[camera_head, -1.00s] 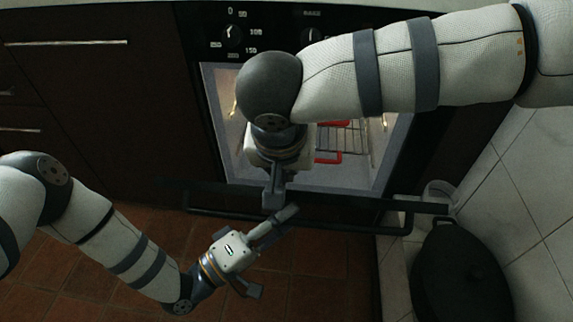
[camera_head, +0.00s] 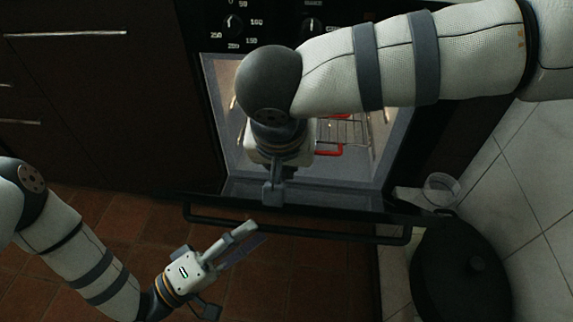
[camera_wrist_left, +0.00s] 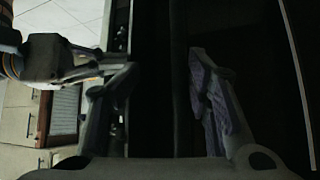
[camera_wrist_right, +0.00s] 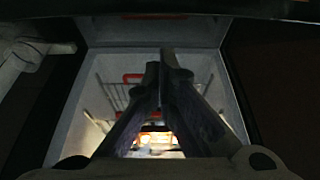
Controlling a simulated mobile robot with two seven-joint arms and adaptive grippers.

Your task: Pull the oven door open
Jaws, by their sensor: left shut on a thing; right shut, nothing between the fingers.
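The oven door (camera_head: 335,199) is partly open and tilted down, with its inner side showing below the lit oven (camera_head: 215,110). A long dark handle (camera_head: 330,235) runs along its front. My left gripper (camera_head: 257,232) is at the handle, left of its middle. In the left wrist view its fingers (camera_wrist_left: 160,70) stand apart on either side of a dark bar, shut on the handle; the dark picture hides the exact contact. My right gripper (camera_head: 273,197) is shut and empty, pointing down over the door's inner side. In the right wrist view its fingertips (camera_wrist_right: 164,60) meet before the oven opening.
A wire rack (camera_head: 345,130) with red parts is inside the oven. Knobs (camera_head: 233,25) sit above it. A dark lidded pot (camera_head: 460,275) and a clear glass (camera_head: 441,188) stand on the right. Dark cabinets (camera_head: 90,100) are on the left; tiled floor lies below.

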